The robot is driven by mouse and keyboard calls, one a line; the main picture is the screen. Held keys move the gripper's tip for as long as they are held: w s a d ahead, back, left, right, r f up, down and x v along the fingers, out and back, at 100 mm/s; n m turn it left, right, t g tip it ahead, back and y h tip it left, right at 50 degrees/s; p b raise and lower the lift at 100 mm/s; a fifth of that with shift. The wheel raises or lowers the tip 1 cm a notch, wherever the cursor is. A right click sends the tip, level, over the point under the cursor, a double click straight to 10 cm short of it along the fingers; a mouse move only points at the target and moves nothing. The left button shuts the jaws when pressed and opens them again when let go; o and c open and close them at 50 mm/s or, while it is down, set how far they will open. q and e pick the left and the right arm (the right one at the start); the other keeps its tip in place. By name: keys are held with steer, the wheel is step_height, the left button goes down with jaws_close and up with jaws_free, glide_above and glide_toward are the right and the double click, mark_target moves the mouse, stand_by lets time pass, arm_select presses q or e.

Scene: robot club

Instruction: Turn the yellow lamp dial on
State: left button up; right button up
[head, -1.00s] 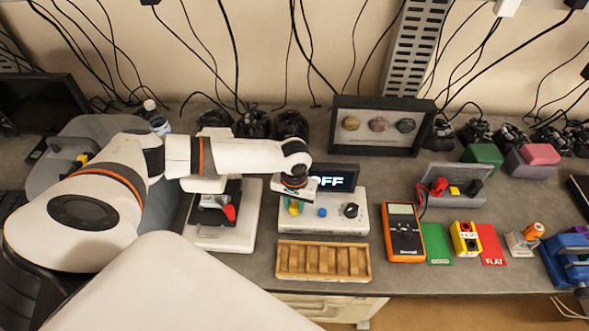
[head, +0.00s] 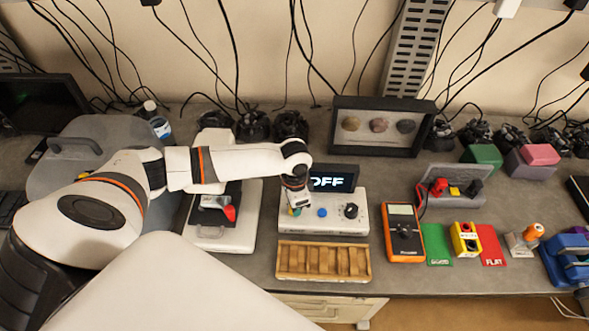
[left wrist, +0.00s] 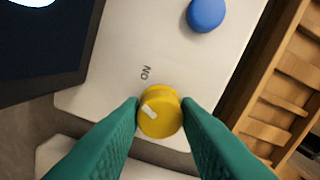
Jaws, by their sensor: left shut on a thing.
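The yellow lamp dial (left wrist: 160,115) sits on the white control panel (left wrist: 128,55), with a pale pointer mark on its face and the printed word ON beside it on the panel. My left gripper (left wrist: 161,112) is shut on the dial, one green finger on each side. In the head view my left gripper (head: 296,209) is over the left end of the panel and mostly hides the dial. The display (head: 332,178) behind the panel reads OFF. My right gripper is not in view.
A blue button (head: 322,212) and a black knob (head: 351,210) are right of the dial. A wooden tray (head: 324,262) lies in front of the panel. A multimeter (head: 404,232) stands to the right, and a white device (head: 246,222) to the left.

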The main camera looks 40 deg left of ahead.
arm_select(q)
steer(key=shift+w+r+m, duration=0.1)
steer(key=shift+m, duration=2)
steer(key=o, duration=1)
steer(key=shift+c, duration=0.2)
step_height(320, 180, up, 12)
steer(key=b, duration=0.3)
steer(key=shift+b, duration=0.35)
